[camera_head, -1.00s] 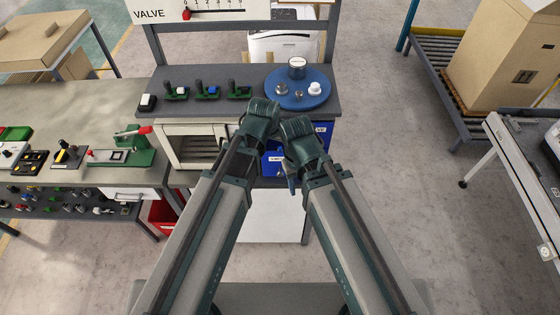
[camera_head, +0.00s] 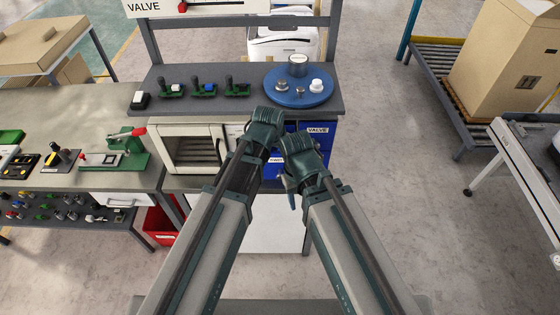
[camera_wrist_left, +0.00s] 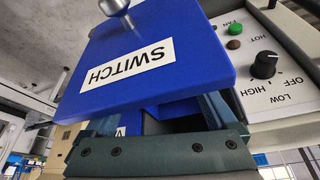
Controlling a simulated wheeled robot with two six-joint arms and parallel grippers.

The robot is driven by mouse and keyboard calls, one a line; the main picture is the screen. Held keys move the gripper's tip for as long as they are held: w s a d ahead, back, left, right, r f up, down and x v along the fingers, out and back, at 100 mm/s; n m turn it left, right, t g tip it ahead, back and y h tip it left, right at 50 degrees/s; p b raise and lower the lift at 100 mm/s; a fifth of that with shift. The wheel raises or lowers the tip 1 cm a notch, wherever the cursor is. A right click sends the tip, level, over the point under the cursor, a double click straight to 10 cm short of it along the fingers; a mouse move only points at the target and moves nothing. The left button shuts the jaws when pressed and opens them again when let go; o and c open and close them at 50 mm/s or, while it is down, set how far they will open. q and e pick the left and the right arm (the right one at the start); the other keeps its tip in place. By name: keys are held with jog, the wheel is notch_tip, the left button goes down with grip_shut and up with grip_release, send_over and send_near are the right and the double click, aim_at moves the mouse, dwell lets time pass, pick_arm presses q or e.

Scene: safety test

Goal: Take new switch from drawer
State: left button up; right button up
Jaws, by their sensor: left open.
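The blue drawer front labelled SWITCH (camera_wrist_left: 150,65) fills the middle of the left wrist view, upside down, with a round metal knob (camera_wrist_left: 115,5) at the top edge. It seems to stand out from the cabinet; a dark gap shows along its edge. No switch inside it can be made out. My left gripper (camera_wrist_left: 155,120) is open, its two fingers apart beside that edge, with nothing seen between them. In the head view its fingers are hidden behind my wrist. My right gripper (camera_head: 293,190) hangs beside the left one, its jaws too unclear to read.
A drawer labelled VALVE (camera_head: 318,130) is beside my wrists. A white oven-like box (camera_head: 190,150) stands left; a control panel with a knob (camera_wrist_left: 264,65) is close by. A blue round tray (camera_head: 298,98) and several switches sit on the grey bench top (camera_head: 215,108).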

pick_arm(q)
grip_shut()
jog(key=shift+r, duration=0.1)
pick_arm(e)
jog(key=shift+r, duration=0.1)
dwell(0.3)
